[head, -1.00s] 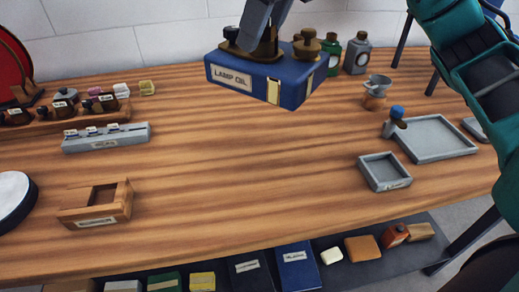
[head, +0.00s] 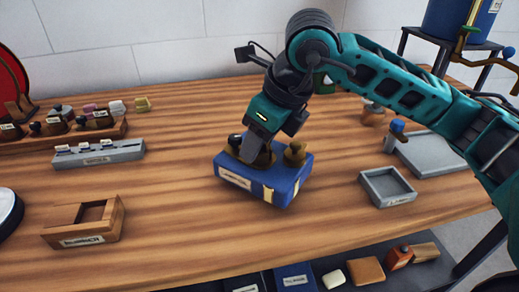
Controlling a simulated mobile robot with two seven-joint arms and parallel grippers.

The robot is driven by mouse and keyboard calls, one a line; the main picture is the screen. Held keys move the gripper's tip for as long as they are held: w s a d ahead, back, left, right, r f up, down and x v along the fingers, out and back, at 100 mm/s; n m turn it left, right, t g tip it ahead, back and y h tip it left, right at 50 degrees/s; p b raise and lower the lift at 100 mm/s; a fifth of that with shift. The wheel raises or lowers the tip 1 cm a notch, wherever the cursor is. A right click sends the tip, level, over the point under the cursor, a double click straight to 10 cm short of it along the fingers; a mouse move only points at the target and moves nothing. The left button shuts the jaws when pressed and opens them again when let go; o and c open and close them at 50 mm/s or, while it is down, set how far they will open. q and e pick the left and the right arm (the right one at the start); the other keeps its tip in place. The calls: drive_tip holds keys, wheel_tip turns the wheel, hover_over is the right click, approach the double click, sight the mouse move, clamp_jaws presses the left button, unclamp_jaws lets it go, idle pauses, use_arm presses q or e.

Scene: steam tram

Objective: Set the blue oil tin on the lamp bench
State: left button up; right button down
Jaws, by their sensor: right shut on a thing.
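The blue oil tin (head: 285,188) has a cream label on its front, a brass-coloured cap and a gold stripe. It is at the middle of the wooden lamp bench (head: 185,190), slightly tilted in the picture. I cannot tell whether its base touches the wood. My right gripper (head: 257,155) comes down from above and is shut on the tin's top, at its handle. The fingertips are partly hidden there. My left gripper is not in view.
An empty wooden box (head: 85,222) stands at front left, behind it a grey labelled rack (head: 98,153). A small grey tray (head: 387,187) and a larger one (head: 440,152) lie to the right. Bare wood surrounds the tin. A shelf with several items runs below the front edge.

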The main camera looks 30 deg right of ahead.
drive_tip(key=shift+f, duration=0.95)
drive_tip(key=shift+f+b, duration=0.2)
drive_tip(key=shift+b, duration=0.1)
drive_tip(key=c, duration=0.6)
unclamp_jaws()
drive_tip(key=shift+r, duration=0.1)
